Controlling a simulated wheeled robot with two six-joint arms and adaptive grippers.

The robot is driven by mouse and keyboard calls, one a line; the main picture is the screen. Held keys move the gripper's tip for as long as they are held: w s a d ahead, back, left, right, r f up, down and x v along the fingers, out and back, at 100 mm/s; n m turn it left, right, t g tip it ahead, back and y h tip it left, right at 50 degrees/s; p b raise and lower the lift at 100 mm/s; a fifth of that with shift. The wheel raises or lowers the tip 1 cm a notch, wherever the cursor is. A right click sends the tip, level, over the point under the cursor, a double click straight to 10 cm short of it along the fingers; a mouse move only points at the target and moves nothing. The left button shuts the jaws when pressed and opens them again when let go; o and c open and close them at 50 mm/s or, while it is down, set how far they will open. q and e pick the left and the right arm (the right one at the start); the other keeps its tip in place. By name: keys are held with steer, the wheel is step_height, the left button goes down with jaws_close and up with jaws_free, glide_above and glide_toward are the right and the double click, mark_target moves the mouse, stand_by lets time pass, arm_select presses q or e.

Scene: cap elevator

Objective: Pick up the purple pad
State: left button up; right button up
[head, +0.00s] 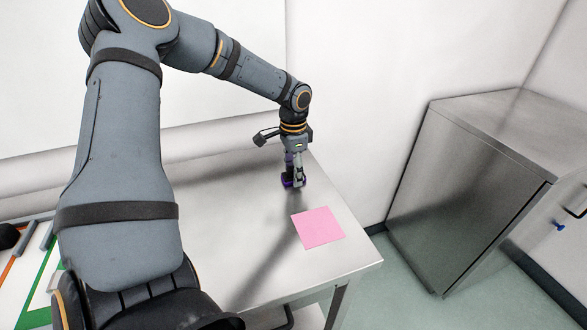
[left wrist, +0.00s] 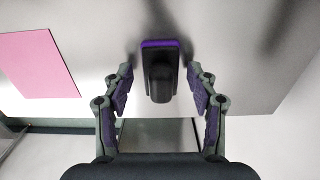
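The purple pad (left wrist: 160,43) lies on the metal table, a dark block with a purple edge and a raised black grip facing my left wrist camera. My left gripper (left wrist: 160,78) is open, with one finger on each side of the grip and visible gaps on both sides. In the head view my left gripper (head: 294,176) points straight down near the table's far edge. Purple shows low beside its fingers, and the pad is mostly hidden there. My right gripper is not in view.
A flat pink square (head: 318,227) lies on the table (head: 230,215), nearer the front right corner; it also shows in the left wrist view (left wrist: 38,64). A metal cabinet (head: 470,180) stands to the right, beyond a floor gap. A wall is close behind the gripper.

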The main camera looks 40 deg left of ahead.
arm_select(q)
steer(key=c, duration=0.9)
steer(key=shift+c, duration=0.2)
steer(key=shift+w+r, duration=0.1)
steer(key=shift+r, duration=0.1)
step_height(320, 180, up, 3)
steer(key=shift+f, duration=0.15)
steer(key=s+r+b, duration=0.5)
steer(key=s+r, duration=0.4)
steer(key=s, duration=0.5)
steer(key=shift+d+r+b, duration=0.35)
steer(key=shift+d+r, duration=0.05)
steer(key=shift+d, duration=0.05)
